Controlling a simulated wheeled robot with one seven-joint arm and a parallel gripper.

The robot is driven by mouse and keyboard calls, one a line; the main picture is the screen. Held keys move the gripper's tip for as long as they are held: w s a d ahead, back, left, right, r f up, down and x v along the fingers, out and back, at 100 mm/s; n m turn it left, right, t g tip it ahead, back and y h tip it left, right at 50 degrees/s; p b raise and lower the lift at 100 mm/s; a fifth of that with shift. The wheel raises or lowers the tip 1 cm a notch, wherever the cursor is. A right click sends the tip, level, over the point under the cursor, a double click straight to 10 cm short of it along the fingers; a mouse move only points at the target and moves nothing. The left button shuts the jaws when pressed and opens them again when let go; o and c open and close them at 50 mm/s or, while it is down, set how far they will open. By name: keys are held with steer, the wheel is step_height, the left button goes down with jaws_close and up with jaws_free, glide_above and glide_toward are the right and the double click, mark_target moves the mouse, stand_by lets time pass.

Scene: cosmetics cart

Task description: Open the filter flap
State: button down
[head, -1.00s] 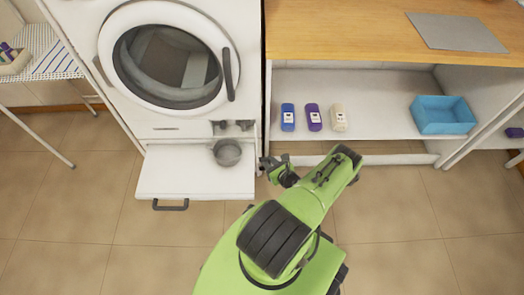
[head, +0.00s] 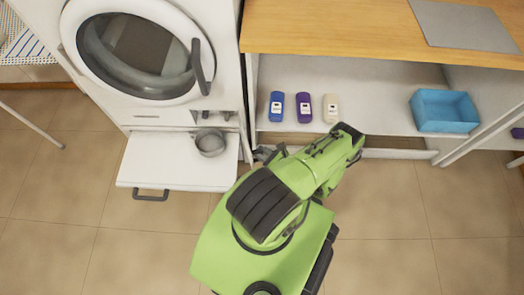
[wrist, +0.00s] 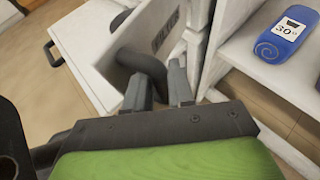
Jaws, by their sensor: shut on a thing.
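A white washing machine (head: 150,60) stands at the left in the head view. In the wrist view a white panel with a dark label that seems to read FILTER (wrist: 166,36) is tilted before the machine; I take it for the filter flap. A thick dark curved handle (wrist: 140,68) stands out from it. My gripper (wrist: 162,80) is shut on this handle. In the head view my gripper (head: 262,154) is small and partly hidden by my green arm, beside the lower right of the machine. How far the flap stands open cannot be told.
A pulled-out white drawer (head: 165,172) holds a grey pot (head: 210,143), close left of my gripper. The front floor is clear.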

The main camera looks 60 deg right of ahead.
steer(key=shift+w+d+r, duration=0.2)
steer(key=shift+w+r, duration=0.05)
steer(key=shift+r, duration=0.05)
steer(key=c, duration=1.3)
jaws_free()
steer(key=shift+c, duration=0.2)
steer(key=p+v, duration=0.2)
steer(key=v, duration=1.4)
steer(key=shift+f+p, duration=0.25)
steer(key=shift+p, duration=0.15)
steer(key=shift+a, duration=0.1)
